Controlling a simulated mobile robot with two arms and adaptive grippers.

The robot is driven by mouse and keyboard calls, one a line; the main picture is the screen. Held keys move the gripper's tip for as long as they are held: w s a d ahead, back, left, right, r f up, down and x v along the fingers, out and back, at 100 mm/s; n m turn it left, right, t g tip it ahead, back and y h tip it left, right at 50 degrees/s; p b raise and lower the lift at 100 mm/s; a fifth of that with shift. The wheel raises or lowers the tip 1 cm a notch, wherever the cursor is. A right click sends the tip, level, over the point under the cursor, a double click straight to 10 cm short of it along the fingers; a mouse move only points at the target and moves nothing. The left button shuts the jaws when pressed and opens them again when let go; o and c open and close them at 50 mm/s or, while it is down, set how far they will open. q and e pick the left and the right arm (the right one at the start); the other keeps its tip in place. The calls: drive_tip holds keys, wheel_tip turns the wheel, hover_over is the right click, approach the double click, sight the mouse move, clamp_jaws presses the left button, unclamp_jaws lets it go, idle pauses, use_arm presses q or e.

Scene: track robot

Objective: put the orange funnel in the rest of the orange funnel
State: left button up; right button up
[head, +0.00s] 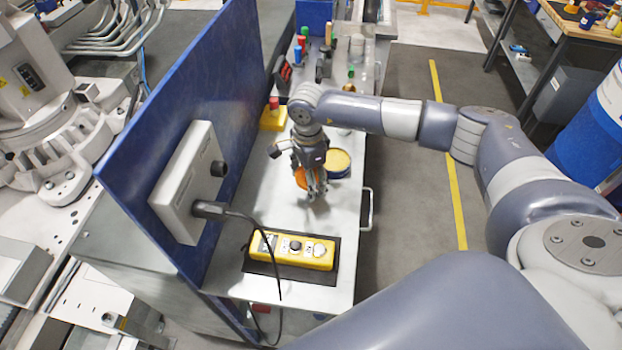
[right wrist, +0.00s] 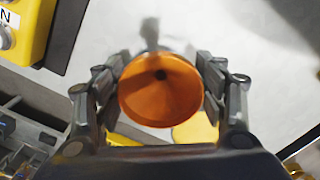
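The orange funnel (head: 301,177) is between the fingers of my right gripper (head: 312,192), over the metal bench. In the right wrist view, the funnel (right wrist: 160,90) shows its wide round mouth and dark centre hole. The fingers of my right gripper (right wrist: 160,95) press on its rim from both sides. A shadow on the bench top suggests the funnel is held above it. I cannot pick out the rest of the orange funnel in either view. My left gripper is not in view.
A blue tin with a yellow top (head: 338,162) stands just right of the gripper. A yellow button box (head: 292,250) lies on a dark mat in front. A blue panel (head: 195,130) borders the bench on the left. Several small objects stand farther back.

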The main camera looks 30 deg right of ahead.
drive_tip(key=shift+c, duration=0.7)
drive_tip(key=shift+r, duration=0.1)
drive_tip(key=shift+r+b, duration=0.35)
drive_tip(key=shift+r, duration=0.05)
wheel_tip(320, 180, up, 9)
drive_tip(key=b, duration=0.3)
drive_tip(key=s+a+n+b, duration=0.1)
drive_tip(key=s+a+n, duration=0.2)
drive_tip(key=s+n, duration=0.4)
drive_tip(key=s+a+n+b, duration=0.1)
drive_tip(key=s+a+n, duration=0.1)
drive_tip(key=s+n, duration=0.6)
drive_tip(key=n, duration=0.3)
drive_tip(key=shift+a+f, duration=0.3)
drive_tip(key=shift+a, duration=0.1)
